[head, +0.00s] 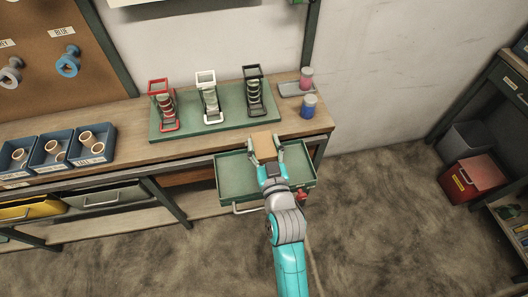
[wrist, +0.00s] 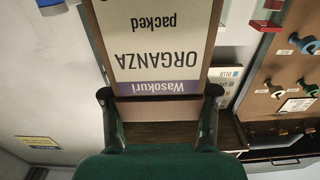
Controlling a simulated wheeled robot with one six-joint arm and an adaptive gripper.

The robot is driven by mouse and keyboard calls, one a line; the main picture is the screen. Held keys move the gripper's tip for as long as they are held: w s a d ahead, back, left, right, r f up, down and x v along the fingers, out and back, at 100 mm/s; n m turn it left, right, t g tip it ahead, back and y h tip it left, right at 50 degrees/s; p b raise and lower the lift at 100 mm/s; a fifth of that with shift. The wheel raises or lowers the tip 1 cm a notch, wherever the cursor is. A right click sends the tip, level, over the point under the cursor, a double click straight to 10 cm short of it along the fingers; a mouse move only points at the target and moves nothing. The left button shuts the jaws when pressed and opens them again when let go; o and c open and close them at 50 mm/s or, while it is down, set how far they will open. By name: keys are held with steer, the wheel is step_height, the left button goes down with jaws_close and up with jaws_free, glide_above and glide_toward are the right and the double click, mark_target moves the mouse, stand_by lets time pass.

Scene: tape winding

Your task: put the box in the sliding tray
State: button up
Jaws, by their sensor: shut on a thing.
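The box (head: 264,147) is small and brown in the head view. In the wrist view its face (wrist: 155,45) has a white label reading upside down "Wasokuri ORGANZA packed" with a purple band. My gripper (head: 265,150) is shut on the box, one finger at each side; both fingers of my gripper (wrist: 160,95) also show in the wrist view. The sliding tray (head: 232,180) is a green drawer pulled out below the bench front. My gripper and the box are over its back part in the head view; their height above it is unclear. My arm hides part of the tray.
The wooden bench (head: 130,140) carries a green mat (head: 185,130) with red, white and black tape holders. Blue bins (head: 50,150) stand at the left. A pink spool (head: 306,78) and blue spool (head: 309,106) stand at the bench's right end.

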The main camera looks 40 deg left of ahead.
steer(key=shift+f, duration=1.75)
steer(key=shift+f, duration=0.15)
steer(key=o, duration=1.3)
steer(key=shift+r, duration=0.2)
steer(key=v, duration=1.2)
